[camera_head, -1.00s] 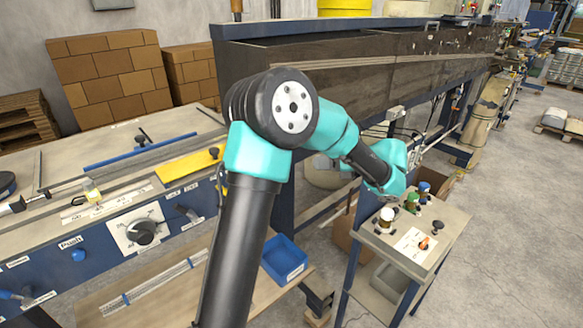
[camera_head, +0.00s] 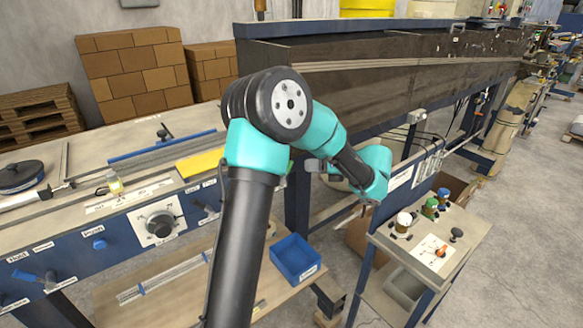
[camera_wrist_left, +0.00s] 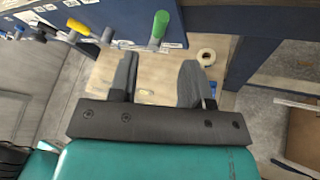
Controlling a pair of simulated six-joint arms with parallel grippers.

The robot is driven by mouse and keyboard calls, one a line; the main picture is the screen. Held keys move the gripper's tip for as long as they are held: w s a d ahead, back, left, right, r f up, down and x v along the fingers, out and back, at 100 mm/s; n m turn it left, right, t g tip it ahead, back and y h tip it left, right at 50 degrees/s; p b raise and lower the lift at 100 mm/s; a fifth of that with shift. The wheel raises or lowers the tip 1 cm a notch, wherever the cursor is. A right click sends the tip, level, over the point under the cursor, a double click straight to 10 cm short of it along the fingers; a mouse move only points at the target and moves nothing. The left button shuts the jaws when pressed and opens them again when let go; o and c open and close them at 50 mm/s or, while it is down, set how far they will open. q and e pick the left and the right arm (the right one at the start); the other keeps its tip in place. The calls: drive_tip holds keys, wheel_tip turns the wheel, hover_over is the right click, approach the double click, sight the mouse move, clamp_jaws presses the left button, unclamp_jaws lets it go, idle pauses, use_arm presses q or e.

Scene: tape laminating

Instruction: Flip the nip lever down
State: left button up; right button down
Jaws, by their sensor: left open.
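The wrist view shows a blue machine panel with several levers: a green-handled lever (camera_wrist_left: 158,27), a yellow-handled lever (camera_wrist_left: 77,28) and a blue handle (camera_wrist_left: 45,9). I cannot read the labels, so I cannot tell which is the nip lever. My left gripper (camera_wrist_left: 158,72) is open and empty, its two dark fingers apart. The green lever lies beyond the fingertips, between them in the picture, and does not touch them. In the head view my left wrist is right of the panel (camera_head: 125,262); its fingers are mostly hidden. My right gripper is not in view.
A blue bin (camera_head: 295,258) sits on the wooden shelf below the machine. A small cart (camera_head: 465,225) with bottles stands at the right. A roll (camera_wrist_left: 206,57) lies right of the fingers in the wrist view.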

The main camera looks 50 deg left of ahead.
use_arm(q)
drive_tip(key=x, duration=0.9)
clamp_jaws()
idle(0.4)
